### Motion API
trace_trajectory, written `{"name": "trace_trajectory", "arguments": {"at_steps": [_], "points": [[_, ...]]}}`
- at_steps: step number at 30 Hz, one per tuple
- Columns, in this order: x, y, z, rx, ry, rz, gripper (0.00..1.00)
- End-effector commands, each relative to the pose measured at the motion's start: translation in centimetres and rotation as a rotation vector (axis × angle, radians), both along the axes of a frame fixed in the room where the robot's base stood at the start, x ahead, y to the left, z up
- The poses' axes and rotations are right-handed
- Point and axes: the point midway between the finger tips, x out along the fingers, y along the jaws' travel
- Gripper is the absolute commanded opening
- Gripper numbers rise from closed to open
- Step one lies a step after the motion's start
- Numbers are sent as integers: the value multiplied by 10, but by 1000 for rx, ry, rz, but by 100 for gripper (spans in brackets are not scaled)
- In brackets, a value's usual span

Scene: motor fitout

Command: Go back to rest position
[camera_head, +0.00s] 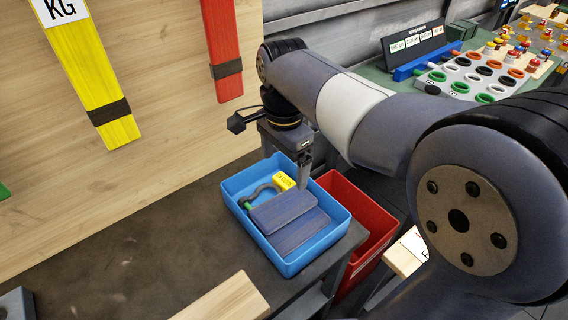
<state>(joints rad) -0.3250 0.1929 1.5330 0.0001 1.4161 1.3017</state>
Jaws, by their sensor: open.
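My gripper (303,172) points down over the blue bin (335,228), near its back right side. Its fingers are small and dark in this view, and nothing shows held between them. The blue bin stands on the dark bench (120,255). In it lie dark blue-grey blocks (290,215), a yellow tag (284,181) and a grey curved shackle-like piece (262,192) with a green end. My arm reaches in from the right and hides part of the background.
A red bin (372,225) stands right of the blue bin. A wooden panel (160,90) with yellow and red straps rises at the left. A wooden block (228,300) lies at the front. A board with coloured rings (470,78) is at the back right.

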Motion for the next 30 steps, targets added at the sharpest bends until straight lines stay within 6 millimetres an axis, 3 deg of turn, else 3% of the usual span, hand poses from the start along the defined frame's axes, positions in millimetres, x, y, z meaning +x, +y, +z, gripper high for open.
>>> {"name": "trace_trajectory", "arguments": {"at_steps": [8,24,30], "points": [[0,0,-9,-1,1,0,89],[-1,0,-108,0,1,2,89],[0,0,-132,2,-2,2,89]]}}
